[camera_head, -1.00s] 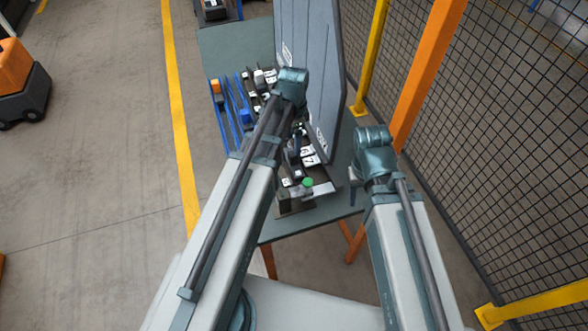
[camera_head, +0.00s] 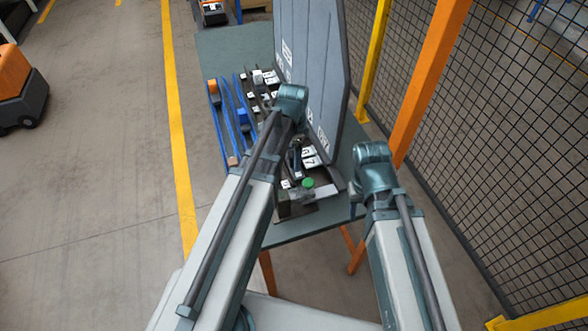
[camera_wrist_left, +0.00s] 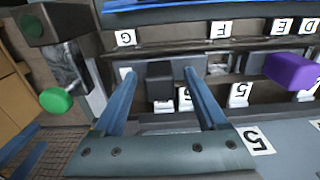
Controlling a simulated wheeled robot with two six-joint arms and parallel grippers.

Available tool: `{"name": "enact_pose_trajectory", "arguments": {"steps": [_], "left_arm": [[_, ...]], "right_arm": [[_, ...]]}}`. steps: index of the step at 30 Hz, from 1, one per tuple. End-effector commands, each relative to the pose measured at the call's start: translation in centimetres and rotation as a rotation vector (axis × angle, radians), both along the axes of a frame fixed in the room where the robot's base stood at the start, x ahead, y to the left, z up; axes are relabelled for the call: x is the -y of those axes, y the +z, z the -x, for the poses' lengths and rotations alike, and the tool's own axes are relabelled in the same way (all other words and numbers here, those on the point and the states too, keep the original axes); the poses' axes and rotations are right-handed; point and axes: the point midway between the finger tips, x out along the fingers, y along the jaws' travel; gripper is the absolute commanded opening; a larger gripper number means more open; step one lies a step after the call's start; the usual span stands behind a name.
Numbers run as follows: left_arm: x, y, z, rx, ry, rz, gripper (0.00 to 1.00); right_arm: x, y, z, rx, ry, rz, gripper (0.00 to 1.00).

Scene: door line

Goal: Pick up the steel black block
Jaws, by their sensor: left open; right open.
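A small black block (camera_wrist_left: 159,82) lies in a labelled rack row in the left wrist view, between the two blue fingers of my left gripper (camera_wrist_left: 158,73). The gripper is open, and I cannot tell whether the fingers touch the block. A grey face (camera_wrist_left: 184,66) is just right of the block, partly hidden by the right finger. In the head view my left gripper (camera_head: 296,156) hangs over the table's near part, mostly hidden behind its arm; the block cannot be made out there. My right gripper (camera_head: 355,196) is open and empty at the table's right edge.
A dark fixture with a green knob (camera_wrist_left: 56,100) stands left of the fingers. A purple block (camera_wrist_left: 292,71) lies to the right. A tall grey panel (camera_head: 312,70) borders the rack, with blue rails (camera_head: 238,118) on its left. A mesh fence (camera_head: 480,130) stands at right.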

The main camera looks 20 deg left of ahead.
Motion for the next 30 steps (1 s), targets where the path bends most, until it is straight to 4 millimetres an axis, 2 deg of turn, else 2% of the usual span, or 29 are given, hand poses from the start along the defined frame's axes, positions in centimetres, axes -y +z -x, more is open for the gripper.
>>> {"name": "enact_pose_trajectory", "arguments": {"steps": [6,18,19,30], "left_arm": [[0.00,0.01,0.00,0.000,0.000,0.000,0.75],[0.00,0.01,0.00,0.000,0.000,0.000,0.03],[0.00,0.01,0.00,0.000,0.000,0.000,0.00],[0.00,0.02,-0.01,0.000,0.000,0.000,0.00]], "right_arm": [[0.00,0.01,0.00,0.000,0.000,0.000,0.50],[0.00,0.01,0.00,0.000,0.000,0.000,0.50],[0.00,0.01,0.00,0.000,0.000,0.000,0.50],[0.00,0.02,0.00,0.000,0.000,0.000,0.50]]}}
